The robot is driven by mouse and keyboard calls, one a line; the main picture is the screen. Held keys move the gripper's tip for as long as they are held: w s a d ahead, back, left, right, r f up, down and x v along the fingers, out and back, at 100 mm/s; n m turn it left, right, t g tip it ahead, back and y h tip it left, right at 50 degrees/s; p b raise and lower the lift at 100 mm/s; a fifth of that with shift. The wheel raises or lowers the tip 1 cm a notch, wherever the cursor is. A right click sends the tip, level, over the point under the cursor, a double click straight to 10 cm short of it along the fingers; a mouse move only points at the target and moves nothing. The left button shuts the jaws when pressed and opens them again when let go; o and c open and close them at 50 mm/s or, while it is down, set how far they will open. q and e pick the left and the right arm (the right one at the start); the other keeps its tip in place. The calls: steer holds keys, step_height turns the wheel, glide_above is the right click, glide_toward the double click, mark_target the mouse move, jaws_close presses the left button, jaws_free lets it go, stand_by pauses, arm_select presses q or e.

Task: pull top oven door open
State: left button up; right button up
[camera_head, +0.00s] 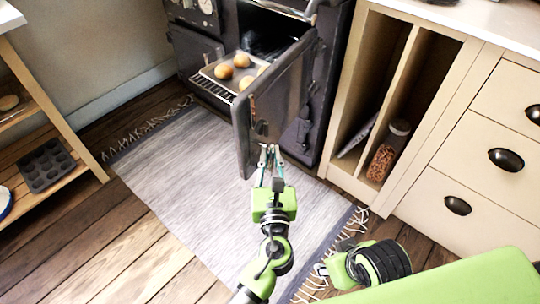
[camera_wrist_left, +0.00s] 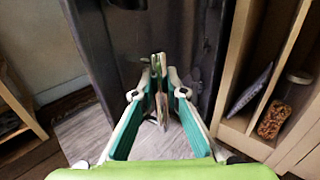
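The oven door (camera_head: 285,100) is a dark panel that stands swung out from the dark oven, and the cavity behind it shows. My left gripper (camera_head: 270,152) is at the lower part of the door, with its fingertips close to or touching the door. In the left wrist view, the two fingers (camera_wrist_left: 159,65) converge in front of the dark door, and a narrow piece shows between them. I cannot tell whether they are clamped on it. My right gripper is not in view; a green and black part of mine shows at lower right.
A tray with several round buns (camera_head: 224,71) sits on a rack in the oven opening. A cabinet (camera_head: 345,100) with open slots and a jar (camera_head: 388,150) stands right of the oven. A wooden shelf (camera_head: 70,130) stands left. A grey rug (camera_head: 180,170) covers the open floor.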

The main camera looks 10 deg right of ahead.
arm_select(q)
steer(key=o, duration=0.4)
steer(key=shift+w+d+r, duration=0.15)
steer(key=shift+d+r, duration=0.1)
steer(key=shift+c, duration=0.2)
steer(key=shift+f, duration=0.15)
steer(key=shift+a+f, duration=0.1)
